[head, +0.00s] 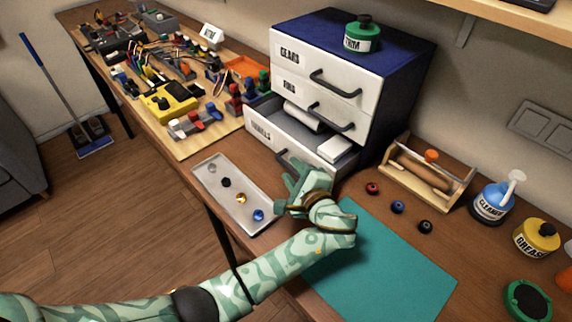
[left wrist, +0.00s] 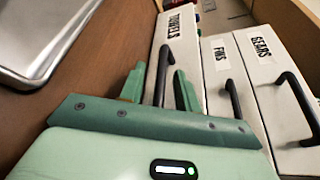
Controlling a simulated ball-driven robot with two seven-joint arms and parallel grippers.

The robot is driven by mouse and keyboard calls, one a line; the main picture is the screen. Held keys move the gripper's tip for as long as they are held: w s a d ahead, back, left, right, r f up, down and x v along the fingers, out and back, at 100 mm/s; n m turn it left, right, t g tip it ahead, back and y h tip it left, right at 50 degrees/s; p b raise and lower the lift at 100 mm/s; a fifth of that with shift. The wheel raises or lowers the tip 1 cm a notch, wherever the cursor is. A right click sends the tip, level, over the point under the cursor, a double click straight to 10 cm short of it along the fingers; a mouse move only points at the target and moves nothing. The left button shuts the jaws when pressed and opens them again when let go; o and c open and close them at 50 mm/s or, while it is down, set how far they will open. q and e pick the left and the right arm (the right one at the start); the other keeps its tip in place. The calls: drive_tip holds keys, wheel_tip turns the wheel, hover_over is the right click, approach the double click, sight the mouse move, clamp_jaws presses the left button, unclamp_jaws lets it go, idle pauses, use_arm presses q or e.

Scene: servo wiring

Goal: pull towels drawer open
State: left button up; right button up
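The blue and white cabinet (head: 405,55) has three drawers. The bottom one, the towels drawer (head: 262,131), is pulled partway out, with white rolled or folded towels (head: 335,147) inside. Its label shows in the left wrist view on the drawer front (left wrist: 187,45). My left gripper (head: 290,177) is at the towels drawer's dark handle (head: 283,158). In the left wrist view my left gripper (left wrist: 160,78) has its green fingers apart, one on each side of the handle (left wrist: 164,70), with a gap visible. My right gripper is not in view.
The gears drawer (head: 290,60) and middle drawer (head: 292,92) are shut. A metal tray (head: 225,173) with small balls lies left of my gripper, a teal mat (head: 390,270) right of it. A wooden caddy (head: 427,182) stands to the right. A green tin (head: 361,38) tops the cabinet.

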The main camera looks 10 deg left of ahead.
use_arm(q)
drive_tip(key=shift+c, duration=0.3)
clamp_jaws()
drive_tip(key=s+a+p, duration=0.1)
drive_tip(key=s+p, duration=0.1)
drive_tip(key=s+a+p, duration=0.3)
drive_tip(key=s+p, duration=0.1)
drive_tip(key=shift+s+a+r, duration=0.15)
drive_tip(key=shift+s+r, duration=0.05)
drive_tip(key=shift+s, duration=0.1)
drive_tip(key=shift+s+f+p, duration=0.1)
drive_tip(key=shift+p, duration=0.2)
drive_tip(key=shift+f, duration=0.1)
drive_tip(key=shift+o, duration=0.3)
unclamp_jaws()
